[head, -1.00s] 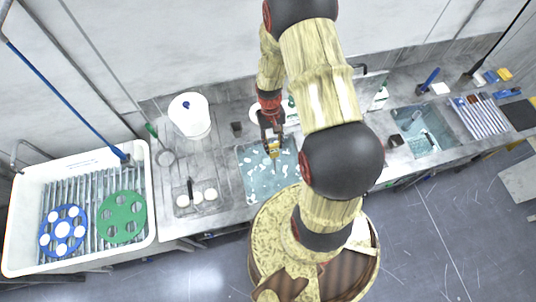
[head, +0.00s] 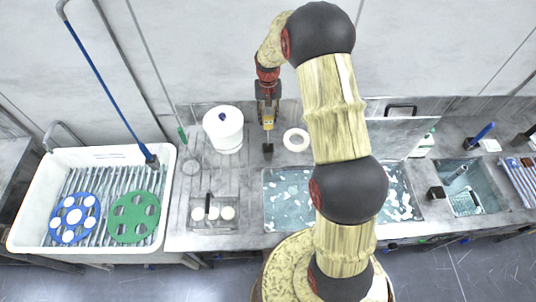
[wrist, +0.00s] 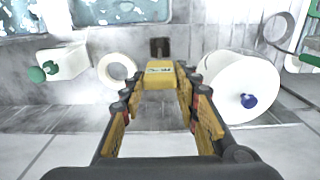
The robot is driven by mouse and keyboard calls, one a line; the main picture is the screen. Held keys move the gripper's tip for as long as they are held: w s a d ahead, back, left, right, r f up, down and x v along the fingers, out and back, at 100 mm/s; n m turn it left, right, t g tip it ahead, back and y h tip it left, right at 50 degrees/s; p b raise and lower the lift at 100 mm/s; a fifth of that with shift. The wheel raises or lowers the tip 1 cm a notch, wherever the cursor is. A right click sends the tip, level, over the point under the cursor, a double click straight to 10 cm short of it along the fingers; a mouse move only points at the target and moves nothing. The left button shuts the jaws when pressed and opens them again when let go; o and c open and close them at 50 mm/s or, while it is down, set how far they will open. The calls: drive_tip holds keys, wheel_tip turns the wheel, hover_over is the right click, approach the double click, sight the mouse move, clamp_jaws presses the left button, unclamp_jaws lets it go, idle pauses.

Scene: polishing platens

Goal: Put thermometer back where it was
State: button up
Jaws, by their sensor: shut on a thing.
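My gripper (head: 268,112) is shut on the thermometer, a small yellow block (head: 268,124) with a lighter face. In the wrist view the yellow thermometer (wrist: 160,72) sits between the two fingertips (wrist: 158,92). Below it in the head view, a small dark holder (head: 267,148) stands on the counter between the white bucket and the white ring. The dark holder also shows in the wrist view (wrist: 159,47), just beyond the thermometer. The thermometer appears held above the counter; its lower end is not clear, and I cannot tell whether it touches the holder.
A white bucket (head: 223,132) with a blue knob stands left of my gripper, close to it. A white ring (head: 296,139) lies to the right. A white bottle with a green cap (wrist: 62,63) is also near. The water-filled sink (head: 288,200) lies in front.

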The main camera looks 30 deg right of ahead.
sight(268, 128)
wheel_tip(268, 128, down, 10)
drive_tip(key=p, duration=0.2)
drive_tip(key=shift+r, duration=0.2)
drive_tip(key=shift+f, duration=0.15)
drive_tip(key=o, duration=0.9)
drive_tip(key=shift+o, duration=0.3)
